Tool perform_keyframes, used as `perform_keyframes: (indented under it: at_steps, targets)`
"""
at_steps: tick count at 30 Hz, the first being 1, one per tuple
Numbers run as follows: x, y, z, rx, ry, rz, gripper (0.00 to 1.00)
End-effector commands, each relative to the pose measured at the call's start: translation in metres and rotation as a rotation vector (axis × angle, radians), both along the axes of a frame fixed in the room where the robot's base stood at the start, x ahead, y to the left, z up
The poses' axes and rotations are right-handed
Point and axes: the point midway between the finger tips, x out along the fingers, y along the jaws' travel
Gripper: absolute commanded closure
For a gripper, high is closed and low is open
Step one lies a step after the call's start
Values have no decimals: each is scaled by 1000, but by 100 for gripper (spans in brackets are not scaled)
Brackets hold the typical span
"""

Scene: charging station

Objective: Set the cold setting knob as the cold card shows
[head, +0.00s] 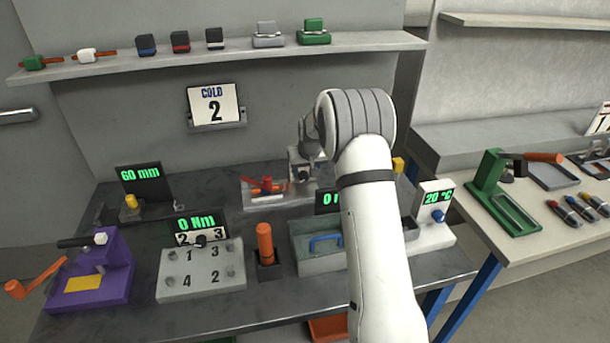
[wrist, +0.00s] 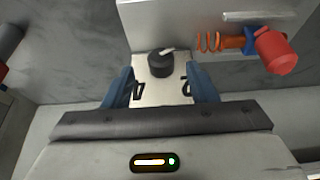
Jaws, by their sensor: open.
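The cold card (head: 213,104) on the back wall reads "COLD 2". In the wrist view a round black knob (wrist: 160,64) with a white pointer sits on a pale plate (wrist: 160,92). The pointer is tilted toward the upper right of that view. Dark marks stand on the plate on both sides below the knob; I cannot read them surely. My gripper (wrist: 160,76) is open, with one blue finger on each side of the knob and visible gaps between.
A red-capped part with an orange spring (wrist: 272,48) is close to the right of the knob in the wrist view. In the head view an orange-handled tool (head: 265,244), a grey numbered block (head: 200,270) and a purple press (head: 92,272) stand nearer the bench front.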

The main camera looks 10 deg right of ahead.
Motion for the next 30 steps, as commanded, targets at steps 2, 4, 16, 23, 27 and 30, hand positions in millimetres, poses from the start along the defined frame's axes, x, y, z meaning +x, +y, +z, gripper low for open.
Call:
perform_keyframes:
  at_steps: [2, 4, 16, 23, 27, 30]
  targets:
    - [5, 0, -12, 0, 3, 0, 48]
    - [8, 0, -20, 0, 2, 0, 48]
    - [14, 0, -35, 0, 0, 0, 48]
    - [14, 0, -35, 0, 0, 0, 61]
    - [14, 0, -35, 0, 0, 0, 72]
    - [14, 0, -35, 0, 0, 0, 81]
